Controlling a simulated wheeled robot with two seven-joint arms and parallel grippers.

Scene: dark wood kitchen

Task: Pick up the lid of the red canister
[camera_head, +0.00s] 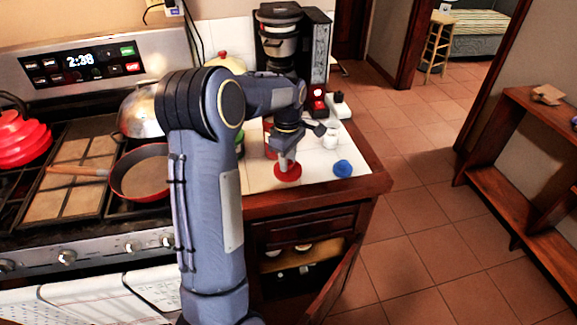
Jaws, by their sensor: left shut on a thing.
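My left arm comes up through the middle of the view and reaches over the white tiled counter (262,180). My left gripper (287,163) points down and is shut on a round red lid (288,174). I cannot tell whether the lid touches the counter or hangs just above it. Behind my gripper and arm, a red thing that looks like the red canister (268,128) shows only in part; the rest is hidden. My right gripper is not in view.
A blue lid (343,168) lies right of the gripper, near the counter's wooden edge (374,183). A small white container (330,138) and a coffee maker (283,42) stand behind. The stove with a red pan (141,173) is at left. A cabinet door below hangs open.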

